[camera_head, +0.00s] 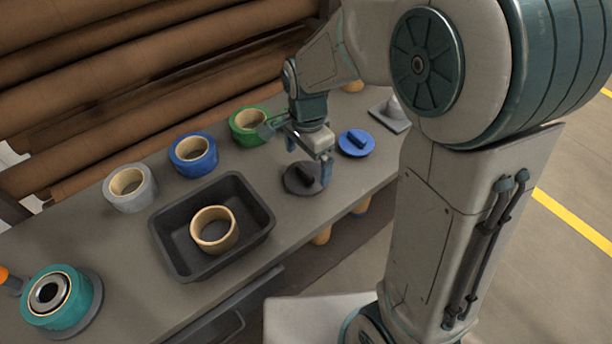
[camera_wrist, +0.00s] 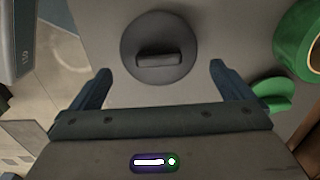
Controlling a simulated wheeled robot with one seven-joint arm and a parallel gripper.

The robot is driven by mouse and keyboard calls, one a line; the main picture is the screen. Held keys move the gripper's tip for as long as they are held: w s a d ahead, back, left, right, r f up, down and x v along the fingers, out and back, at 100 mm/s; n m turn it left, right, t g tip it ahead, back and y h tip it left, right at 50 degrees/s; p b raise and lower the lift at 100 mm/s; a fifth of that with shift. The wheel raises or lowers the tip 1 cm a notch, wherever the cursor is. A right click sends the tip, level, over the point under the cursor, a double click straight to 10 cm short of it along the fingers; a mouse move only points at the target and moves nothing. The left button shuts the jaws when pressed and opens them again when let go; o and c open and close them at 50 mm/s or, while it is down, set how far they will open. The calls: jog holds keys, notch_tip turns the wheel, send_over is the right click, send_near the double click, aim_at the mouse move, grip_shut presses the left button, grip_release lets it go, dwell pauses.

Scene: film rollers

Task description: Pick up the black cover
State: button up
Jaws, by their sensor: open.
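The black cover (camera_head: 299,179) is a dark round disc with a raised bar handle, lying flat on the grey table. In the wrist view the cover (camera_wrist: 159,70) lies just beyond the fingertips, with its handle running left to right. My gripper (camera_head: 310,155) is over the cover in the head view and hides part of it. In the wrist view my gripper (camera_wrist: 160,72) is open and empty, its two fingers to the left and right of the cover's lower part. I cannot tell the exact height of the fingertips above the cover.
A blue cover (camera_head: 356,143) lies right of the black one. Green (camera_head: 247,125), blue (camera_head: 193,153) and grey (camera_head: 130,187) tape rolls stand along the back. A dark tray (camera_head: 165,236) holds a tan roll (camera_head: 214,230). A teal roll (camera_head: 62,297) stands at the front left.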

aim_at(306, 171)
notch_tip(306, 171, down, 4)
jog(key=shift+s+a+f, duration=0.15)
jog(key=shift+f, duration=0.05)
jog(key=c, duration=0.7)
jog(key=shift+r, duration=0.1)
